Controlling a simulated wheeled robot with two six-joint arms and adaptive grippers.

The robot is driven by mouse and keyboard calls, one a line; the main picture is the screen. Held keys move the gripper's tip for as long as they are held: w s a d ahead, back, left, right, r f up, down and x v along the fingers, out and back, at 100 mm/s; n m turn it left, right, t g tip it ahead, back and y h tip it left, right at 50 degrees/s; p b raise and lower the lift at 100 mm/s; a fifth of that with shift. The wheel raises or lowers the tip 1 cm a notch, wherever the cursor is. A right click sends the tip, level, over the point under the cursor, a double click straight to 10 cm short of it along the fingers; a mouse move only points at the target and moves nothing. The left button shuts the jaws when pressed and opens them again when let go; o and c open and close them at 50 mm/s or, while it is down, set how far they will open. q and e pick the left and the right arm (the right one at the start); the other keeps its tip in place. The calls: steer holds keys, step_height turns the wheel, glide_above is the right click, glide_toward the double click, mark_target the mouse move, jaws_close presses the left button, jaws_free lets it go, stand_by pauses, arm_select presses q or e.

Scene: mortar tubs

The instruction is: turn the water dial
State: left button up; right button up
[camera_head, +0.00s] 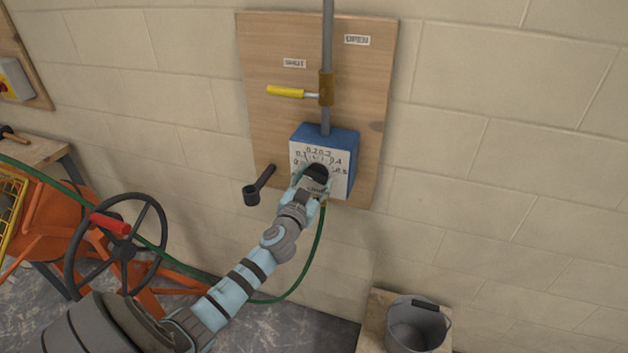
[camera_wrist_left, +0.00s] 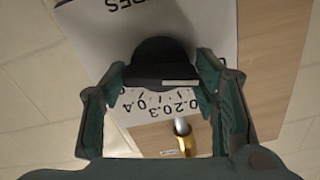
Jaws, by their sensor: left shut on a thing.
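The water dial's blue box (camera_head: 341,143) with a white numbered face hangs on the wooden wall board. Its black knob (camera_head: 318,172) sits at the lower middle of the face, partly hidden by my left gripper (camera_head: 315,180). In the left wrist view the black knob (camera_wrist_left: 160,65) lies between the two fingers of my left gripper (camera_wrist_left: 162,95), which is shut on it. The white face (camera_wrist_left: 170,105) shows part of its scale upside down there. The knob's exact setting is hard to read. My right gripper is out of view.
A yellow-handled valve (camera_head: 287,92) sits on the grey pipe above the box. A black lever (camera_head: 258,187) sticks out left of it. A green hose (camera_head: 316,245) hangs below. An orange mixer with a handwheel (camera_head: 122,248) stands left, a grey bucket (camera_head: 417,326) lower right.

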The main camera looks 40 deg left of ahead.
arm_select(q)
steer(key=shift+m, duration=1.5)
steer(key=m, duration=0.5)
steer(key=m+p, duration=0.1)
steer(key=m, duration=0.4)
steer(key=m+p, duration=0.1)
steer(key=m, duration=0.3)
steer(key=shift+f+m, duration=0.1)
steer(key=shift+m, duration=0.2)
steer(key=o, duration=1.2)
steer(key=shift+c, duration=0.2)
